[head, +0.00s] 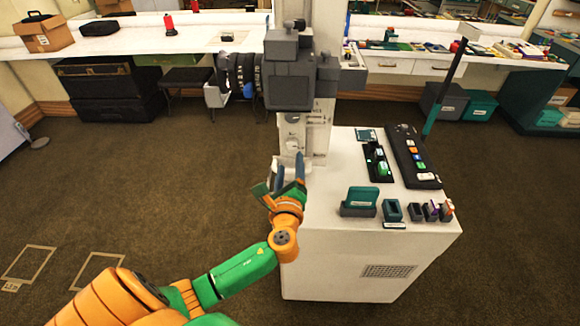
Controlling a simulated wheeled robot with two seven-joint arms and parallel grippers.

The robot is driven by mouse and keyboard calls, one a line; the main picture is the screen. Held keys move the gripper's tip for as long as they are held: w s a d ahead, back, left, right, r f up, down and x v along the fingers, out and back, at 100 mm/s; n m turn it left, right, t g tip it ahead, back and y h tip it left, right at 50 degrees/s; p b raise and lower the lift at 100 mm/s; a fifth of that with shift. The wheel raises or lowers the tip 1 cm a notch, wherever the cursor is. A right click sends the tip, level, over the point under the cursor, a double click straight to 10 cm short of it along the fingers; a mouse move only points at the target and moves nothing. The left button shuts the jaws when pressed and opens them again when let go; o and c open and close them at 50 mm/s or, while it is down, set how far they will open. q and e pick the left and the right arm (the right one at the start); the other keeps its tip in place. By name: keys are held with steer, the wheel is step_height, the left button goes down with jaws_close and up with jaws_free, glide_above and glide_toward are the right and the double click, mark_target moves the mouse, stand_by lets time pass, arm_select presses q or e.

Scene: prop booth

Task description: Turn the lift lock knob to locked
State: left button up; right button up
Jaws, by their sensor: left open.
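A pale column (322,112) stands at the back left edge of a white cabinet and carries a grey camera-like head (289,80). A small pale round part (293,145) on the column's front face looks like the lift lock knob, but it is too small to read its setting. My left gripper (288,170) is open and empty, its fingers pointing up just below this part. I cannot tell whether the fingers touch the column. My right gripper is not in view.
The white cabinet (340,248) has a dark button panel (413,155), a black tray with green items (378,163), and a teal holder (360,200) with several small holders along its front.

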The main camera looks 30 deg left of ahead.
arm_select(q)
steer(key=shift+f, duration=0.1)
steer(key=s+d+f+n+g+h, duration=0.3)
steer(key=s+f+n+g, duration=0.4)
steer(key=s+f+n, duration=0.4)
steer(key=s+d+f+n+g+h, duration=0.1)
steer(key=s+d+n+g+h, duration=0.15)
steer(key=s+d+n, duration=0.35)
steer(key=s+d+f+n+g+h, duration=0.1)
steer(key=s+d+n+g+h, duration=0.2)
steer(key=s, duration=0.5)
step_height(320, 180, down, 16)
steer(key=m, duration=0.1)
steer(key=s+a+f+g, duration=0.1)
steer(key=s+a+f, duration=0.1)
steer(key=s+f, duration=0.9)
steer(key=shift+s+f+m+h, duration=0.3)
steer(key=shift+s+h, duration=0.05)
steer(key=shift+s, duration=0.9)
